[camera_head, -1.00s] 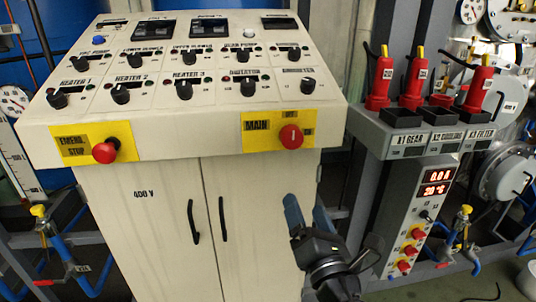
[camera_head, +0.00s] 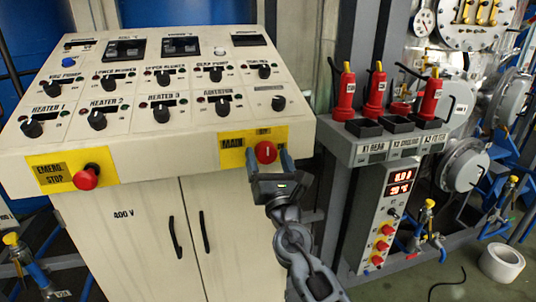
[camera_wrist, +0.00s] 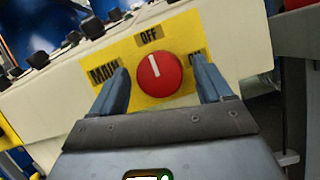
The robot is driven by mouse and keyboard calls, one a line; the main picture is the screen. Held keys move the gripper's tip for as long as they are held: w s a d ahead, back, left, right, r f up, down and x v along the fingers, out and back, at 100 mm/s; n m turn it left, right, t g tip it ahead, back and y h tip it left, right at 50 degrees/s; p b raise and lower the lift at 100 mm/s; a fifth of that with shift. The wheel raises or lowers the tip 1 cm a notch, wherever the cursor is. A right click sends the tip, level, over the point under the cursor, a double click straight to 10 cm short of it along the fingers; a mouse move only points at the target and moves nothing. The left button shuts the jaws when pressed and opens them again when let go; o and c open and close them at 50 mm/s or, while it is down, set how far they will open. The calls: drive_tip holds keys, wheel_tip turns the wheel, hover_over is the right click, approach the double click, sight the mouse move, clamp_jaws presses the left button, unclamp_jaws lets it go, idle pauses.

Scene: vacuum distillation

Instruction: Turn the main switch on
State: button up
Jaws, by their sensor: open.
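The main switch (camera_head: 266,152) is a round red knob on a yellow plate marked MAIN (camera_head: 234,146) at the right front of the white console. In the wrist view the red knob (camera_wrist: 159,74) has a white mark pointing up, slightly left, toward the OFF label (camera_wrist: 149,36). The label on the right is partly hidden by a finger. My gripper (camera_head: 268,162) is open in front of the switch. In the wrist view its two blue fingers (camera_wrist: 164,88) stand left and right of the knob, with gaps on both sides.
A red emergency stop button (camera_head: 86,177) sits on the console's left front. Black heater knobs (camera_head: 97,119) cover the sloped console top (camera_head: 196,140). Red pump handles (camera_head: 374,95) stand on a grey rack at the right. Cabinet doors with black handles (camera_head: 178,237) are below.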

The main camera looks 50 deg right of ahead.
drive_tip(key=shift+w, duration=0.1)
drive_tip(key=c, duration=1)
drive_tip(key=shift+c, duration=0.2)
drive_tip(key=shift+m, duration=0.4)
drive_tip(key=m+g+h, duration=0.1)
drive_tip(key=m, duration=0.2)
drive_tip(key=m+g+h, duration=0.1)
drive_tip(key=m, duration=0.2)
drive_tip(key=shift+w+a+g+b, duration=0.1)
drive_tip(key=shift+g+b, duration=0.25)
drive_tip(key=shift+g, duration=0.05)
drive_tip(key=m+g+h, duration=0.1)
drive_tip(key=m+g, duration=0.1)
drive_tip(key=m, duration=0.3)
drive_tip(key=shift+b, duration=0.3)
drive_tip(key=m+g, duration=0.1)
drive_tip(key=m, duration=0.2)
drive_tip(key=m+g, duration=0.1)
drive_tip(key=m, duration=0.2)
drive_tip(key=shift+a+r, duration=0.1)
drive_tip(key=shift+r, duration=0.1)
drive_tip(key=shift+m+g+y, duration=0.8)
drive_tip(key=shift+m, duration=1.2)
